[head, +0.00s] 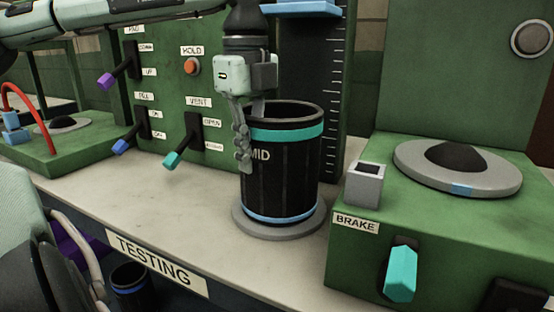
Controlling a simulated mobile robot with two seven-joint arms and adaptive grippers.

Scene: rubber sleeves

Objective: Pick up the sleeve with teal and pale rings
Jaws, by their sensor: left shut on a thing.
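The black ribbed sleeve (290,165) has a teal ring near its top, a pale blue ring near its base and the letters MID on its side. It is upright on a round grey plate (240,222) on the bench and looks to be resting there. My left gripper (250,125) comes down from above and is shut on the sleeve's left wall. One finger lies along the outside, partly covering the lettering; the other is mostly hidden behind the rim. My right gripper is not in view.
Behind stands a green panel (150,165) with levers, and a dark ruled column (335,100). At right is a green BRAKE box (440,225) with a teal lever (401,272). Another dark sleeve (130,288) is below the bench (190,205). The bench left of the plate is clear.

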